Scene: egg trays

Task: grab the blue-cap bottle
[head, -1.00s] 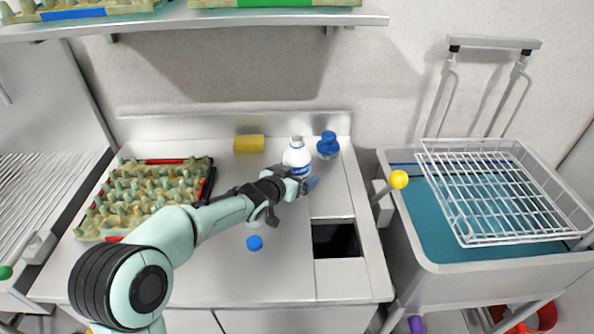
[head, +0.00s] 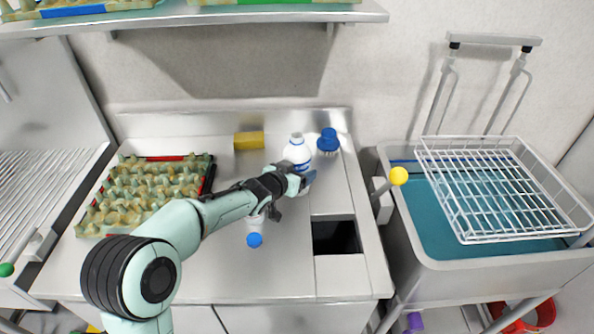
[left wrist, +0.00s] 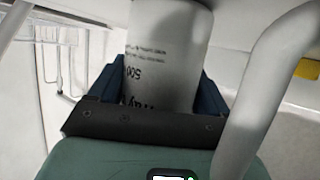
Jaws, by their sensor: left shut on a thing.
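A white bottle with blue bands (head: 297,153) stands upright at the back of the steel counter, left of a blue-handled brush (head: 328,141). My left gripper (head: 303,182) is at its lower part. In the left wrist view the blue fingers (left wrist: 160,105) are shut on both sides of a white printed bottle body (left wrist: 165,60); its top is cut off by the frame. A blue cap (head: 254,240) with a small white body (head: 254,225) behind it is on the counter below my left forearm, which partly hides it. My right gripper is not in view.
An egg tray (head: 140,195) lies on the counter at left. A yellow block (head: 249,140) is at the back. A dark square opening (head: 336,237) is in the counter. A wire rack (head: 500,190) sits over a teal sink at right. A shelf (head: 250,17) hangs above.

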